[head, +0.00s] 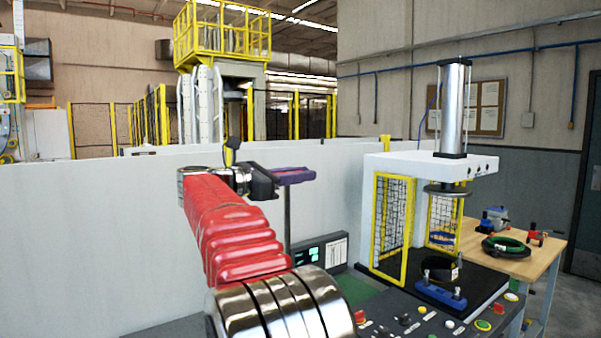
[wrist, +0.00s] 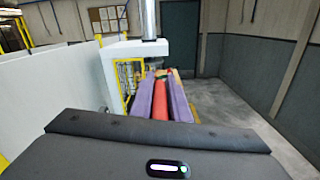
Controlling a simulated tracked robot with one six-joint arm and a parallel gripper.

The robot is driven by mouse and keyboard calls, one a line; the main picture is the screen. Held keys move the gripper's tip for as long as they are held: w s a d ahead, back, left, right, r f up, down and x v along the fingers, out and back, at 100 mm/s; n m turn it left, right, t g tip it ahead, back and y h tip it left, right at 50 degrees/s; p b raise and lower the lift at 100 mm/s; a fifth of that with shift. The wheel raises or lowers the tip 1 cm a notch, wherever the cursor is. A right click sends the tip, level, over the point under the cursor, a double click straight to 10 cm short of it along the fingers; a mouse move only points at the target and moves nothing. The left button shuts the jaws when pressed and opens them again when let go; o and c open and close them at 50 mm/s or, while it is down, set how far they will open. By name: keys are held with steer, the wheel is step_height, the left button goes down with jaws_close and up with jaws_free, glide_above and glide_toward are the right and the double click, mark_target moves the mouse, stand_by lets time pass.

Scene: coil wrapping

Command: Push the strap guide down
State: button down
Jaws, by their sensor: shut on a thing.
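My gripper (head: 310,175) is at the end of my red-sleeved arm, left of the press, in front of the white wall. Its two purple fingers show in the wrist view (wrist: 166,98), closed on a long red bar (wrist: 160,100) that runs between them. In the head view only a thin red edge of the bar (head: 290,168) shows along the top of the fingers. A thin grey upright post (head: 288,215) stands directly below the fingers. The red bar appears to be the strap guide, but its link to the post is hidden.
A white press (head: 390,170) with a metal cylinder (head: 452,105) and yellow mesh guards (head: 390,230) stands to the right. A control panel (head: 440,325) with buttons lies in front, and a display box (head: 322,252) beside it. A wooden table (head: 510,265) carries a green coil (head: 503,245).

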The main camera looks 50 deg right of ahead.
step_height(320, 180, down, 22)
steer(key=shift+r, duration=0.15)
stand_by(0.3)
steer(key=c, duration=1.9)
jaws_free()
steer(key=shift+w, duration=0.1)
steer(key=shift+c, duration=0.2)
steer(key=shift+o, duration=1.1)
steer(key=shift+r, duration=0.1)
steer(key=w+a, duration=0.2)
steer(key=a, duration=1.1)
steer(key=shift+w+a, duration=0.3)
steer(key=shift+w, duration=0.05)
